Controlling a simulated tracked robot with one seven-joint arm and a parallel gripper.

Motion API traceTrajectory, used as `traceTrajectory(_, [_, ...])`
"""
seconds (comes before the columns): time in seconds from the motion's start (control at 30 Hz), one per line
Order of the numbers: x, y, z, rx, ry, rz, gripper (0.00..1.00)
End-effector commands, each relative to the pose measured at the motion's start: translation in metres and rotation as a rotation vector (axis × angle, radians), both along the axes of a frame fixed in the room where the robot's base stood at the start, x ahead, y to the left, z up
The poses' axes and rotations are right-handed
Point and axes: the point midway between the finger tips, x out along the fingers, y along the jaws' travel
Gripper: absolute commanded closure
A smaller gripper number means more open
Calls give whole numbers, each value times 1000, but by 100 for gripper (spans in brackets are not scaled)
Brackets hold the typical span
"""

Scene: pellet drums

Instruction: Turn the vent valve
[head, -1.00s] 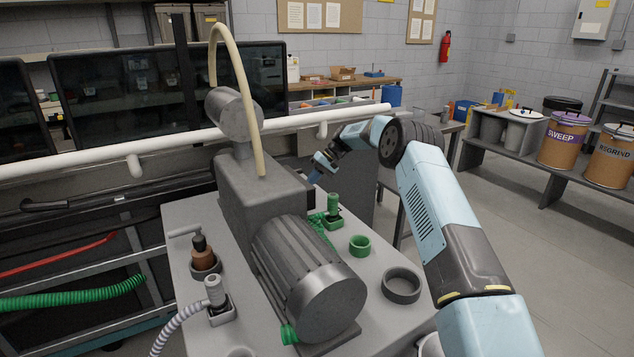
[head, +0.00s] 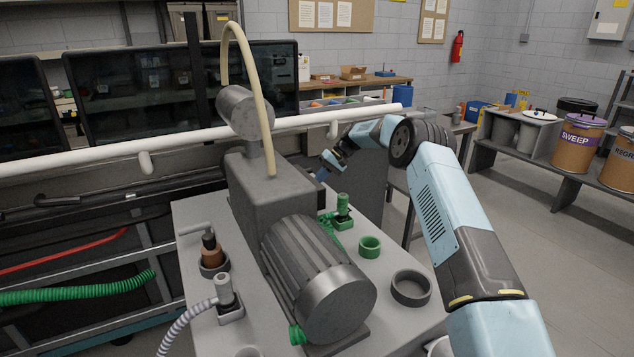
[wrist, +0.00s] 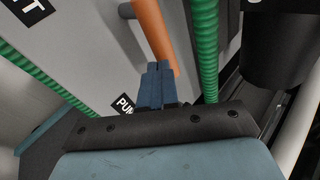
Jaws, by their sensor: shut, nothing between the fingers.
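My gripper (head: 322,174) is beyond the grey pump in the head view, and the pump partly hides its tip. In the wrist view, its blue fingers (wrist: 157,84) are shut together, with nothing between them. An orange bar (wrist: 154,32) runs down from the top edge to just behind the fingertips. I cannot tell whether the fingers touch it or whether it is the vent valve's handle. A black label (wrist: 30,8) at the top left is cut off and shows a final "T". Another label (wrist: 123,105), partly hidden, reads "PU" and perhaps more. No valve is clearly visible in the head view.
Green ribbed hoses run on both sides of the fingers, one close on the right (wrist: 205,50). A dark cylinder (wrist: 281,45) is at the upper right. The pump (head: 315,275) stands on a grey bench. A white pipe (head: 200,142) crosses behind it.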

Motion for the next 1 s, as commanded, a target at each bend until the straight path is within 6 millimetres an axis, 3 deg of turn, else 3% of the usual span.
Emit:
traceTrajectory(0.5, [19,-50,60,-4,-4,-3,100])
traceTrajectory(1.0, [21,-57,69,-5,-3,-3,100])
